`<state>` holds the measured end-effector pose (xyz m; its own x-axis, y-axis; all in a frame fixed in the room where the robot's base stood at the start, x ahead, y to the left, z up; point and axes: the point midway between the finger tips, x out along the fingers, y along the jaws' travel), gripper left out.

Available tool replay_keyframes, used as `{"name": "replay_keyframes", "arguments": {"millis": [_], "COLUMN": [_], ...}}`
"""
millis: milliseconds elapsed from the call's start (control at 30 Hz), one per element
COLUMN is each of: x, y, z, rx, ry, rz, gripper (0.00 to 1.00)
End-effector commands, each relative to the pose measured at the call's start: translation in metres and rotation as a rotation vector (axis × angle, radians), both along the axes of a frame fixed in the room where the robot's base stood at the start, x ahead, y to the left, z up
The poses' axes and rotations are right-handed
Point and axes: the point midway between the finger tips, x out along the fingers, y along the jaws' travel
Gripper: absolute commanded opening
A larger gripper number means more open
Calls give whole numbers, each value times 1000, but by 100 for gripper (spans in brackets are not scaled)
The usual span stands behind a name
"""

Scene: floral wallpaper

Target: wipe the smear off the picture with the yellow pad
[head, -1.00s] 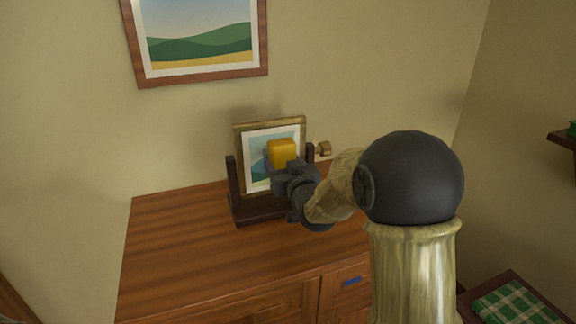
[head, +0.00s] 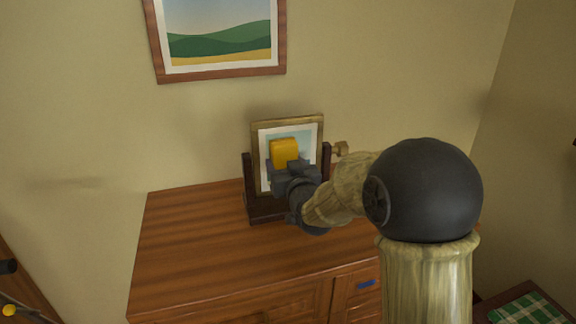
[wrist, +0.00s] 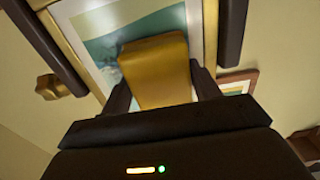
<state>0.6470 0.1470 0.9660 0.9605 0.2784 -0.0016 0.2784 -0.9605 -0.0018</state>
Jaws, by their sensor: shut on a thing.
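The small picture (head: 264,172) in a gold frame stands tilted between the posts of a dark stand (head: 248,190) on the dresser. My gripper (head: 292,172) is shut on the yellow pad (head: 285,151) and holds it in front of the picture's middle. The pad also shows in the wrist view (wrist: 155,70), between the dark fingers. It lies over or close against the picture; I cannot tell whether it touches. A dark greyish patch, perhaps the smear (wrist: 109,66), shows just left of the pad in the wrist view. The pad hides part of the picture.
A wooden dresser (head: 190,245) bears the stand, and its top is clear to the left. A brass-coloured knob (head: 341,149) sticks out right of the stand. A larger landscape picture (head: 215,75) hangs above. A green checked cloth (head: 528,308) lies at lower right.

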Motion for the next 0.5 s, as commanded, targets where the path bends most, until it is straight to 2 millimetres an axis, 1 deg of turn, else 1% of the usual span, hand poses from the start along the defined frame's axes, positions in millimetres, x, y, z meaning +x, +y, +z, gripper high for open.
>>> {"name": "replay_keyframes", "arguments": {"millis": [167,500], "x": [-1,-6], "y": [3,26], "z": [0,-1], "rx": [1,0], "ry": [-1,-1], "rz": [1,2], "gripper": [43,43]}}
